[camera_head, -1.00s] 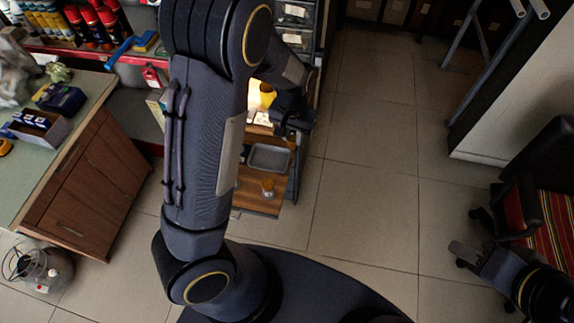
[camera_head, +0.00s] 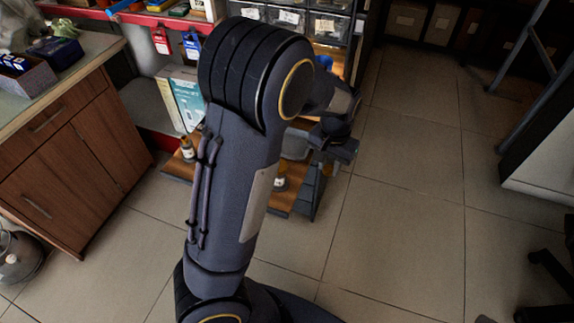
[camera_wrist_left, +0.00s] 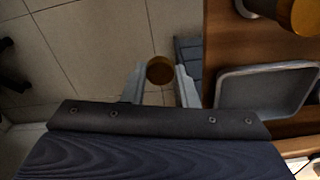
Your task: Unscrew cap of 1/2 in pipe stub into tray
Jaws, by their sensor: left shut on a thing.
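My left gripper (camera_head: 338,148) is at the right edge of a wooden shelf unit, and its fingertips are hard to make out in the head view. In the left wrist view, my left gripper (camera_wrist_left: 160,82) is shut on a round brown-orange cap (camera_wrist_left: 160,70), seen end-on, with floor tiles beneath it. The grey tray (camera_wrist_left: 228,98) lies on the wooden board to the right of the cap, apart from it. In the head view the arm mostly covers the tray (camera_head: 295,147). I cannot make out the pipe stub for certain. My right gripper is out of view.
An orange-topped round thing (camera_wrist_left: 303,14) stands on the board near the tray. A small bottle (camera_head: 187,149) stands at the board's left end. A wooden cabinet (camera_head: 75,165) is at left, drawers (camera_head: 285,17) behind.

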